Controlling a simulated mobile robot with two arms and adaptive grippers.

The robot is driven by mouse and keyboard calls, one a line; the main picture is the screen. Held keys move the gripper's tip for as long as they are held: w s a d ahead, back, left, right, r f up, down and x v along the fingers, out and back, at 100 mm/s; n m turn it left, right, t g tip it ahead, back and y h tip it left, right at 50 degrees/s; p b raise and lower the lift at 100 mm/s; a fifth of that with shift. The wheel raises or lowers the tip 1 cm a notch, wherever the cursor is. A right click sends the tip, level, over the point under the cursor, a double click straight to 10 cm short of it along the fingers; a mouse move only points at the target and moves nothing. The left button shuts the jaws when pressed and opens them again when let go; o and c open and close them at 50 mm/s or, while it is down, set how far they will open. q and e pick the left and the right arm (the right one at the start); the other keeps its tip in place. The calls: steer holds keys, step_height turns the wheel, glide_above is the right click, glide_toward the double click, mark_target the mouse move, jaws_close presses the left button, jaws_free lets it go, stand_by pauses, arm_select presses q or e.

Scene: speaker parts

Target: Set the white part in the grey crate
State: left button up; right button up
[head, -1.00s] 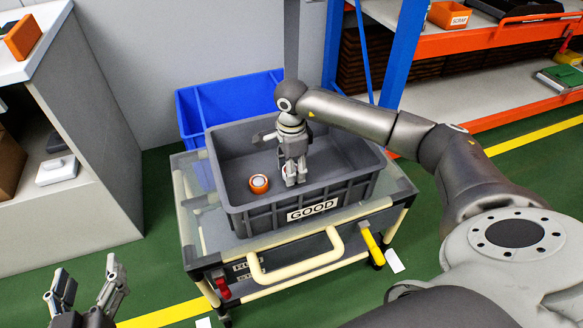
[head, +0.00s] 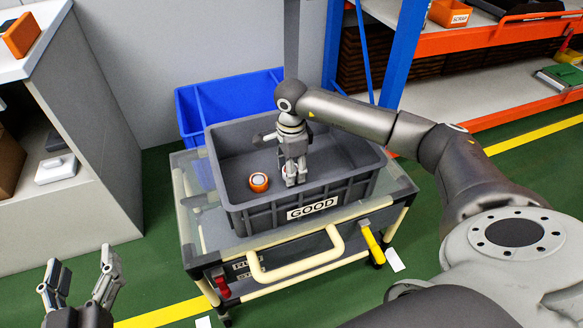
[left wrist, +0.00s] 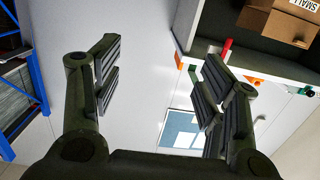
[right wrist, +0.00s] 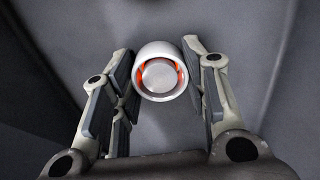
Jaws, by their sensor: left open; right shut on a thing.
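The white part (right wrist: 160,72) is a short round cylinder with an orange ring inside and a pale centre. In the right wrist view it sits between the fingers of my right gripper (right wrist: 163,90), which is shut on it. In the head view my right gripper (head: 295,180) points down inside the grey crate (head: 262,217), low near the floor, and mostly hides the part. I cannot tell whether the part touches the floor. The crate bears a GOOD label and stands on a cart. My left gripper (head: 80,280) is open and empty, at the lower left, away from the crate.
A blue bin (head: 188,115) stands behind the crate. A grey cabinet (head: 105,190) is at the left, an orange-edged shelf (head: 480,118) at the right. The crate's right side is free.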

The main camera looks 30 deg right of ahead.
steer(key=shift+f, duration=0.1)
steer(key=o, duration=1.3)
step_height(320, 180, up, 12)
